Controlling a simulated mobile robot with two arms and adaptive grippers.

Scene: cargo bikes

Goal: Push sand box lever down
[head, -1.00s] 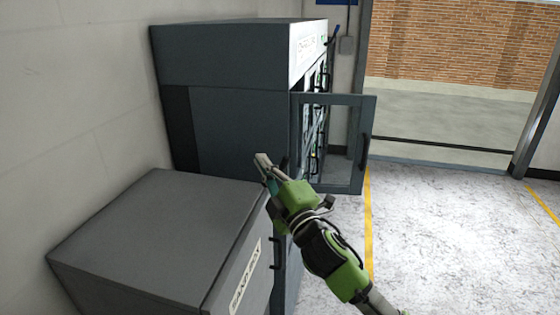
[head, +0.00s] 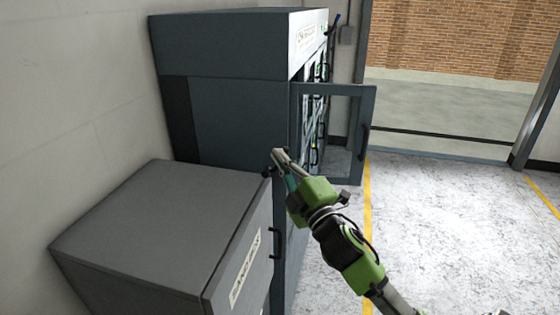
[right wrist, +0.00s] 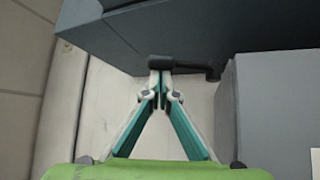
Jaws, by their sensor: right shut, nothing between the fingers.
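The sand box (head: 165,230) is the grey lidded box with a white label at the lower left of the head view. Its side also shows at the right of the right wrist view (right wrist: 275,105). A short dark lever (right wrist: 185,65) sticks out beside the box's edge in the right wrist view. A small dark part of it shows by the box's far right corner in the head view (head: 268,171). My right gripper (head: 277,153) is shut and empty, its fingertips right at the lever's end. I cannot tell whether they touch it. My left gripper is out of view.
A tall dark cabinet (head: 235,120) stands behind the sand box, with a glass door (head: 368,100) swung open. A black handle (head: 276,243) shows to the right of the box. The floor (head: 440,230) on the right is clear.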

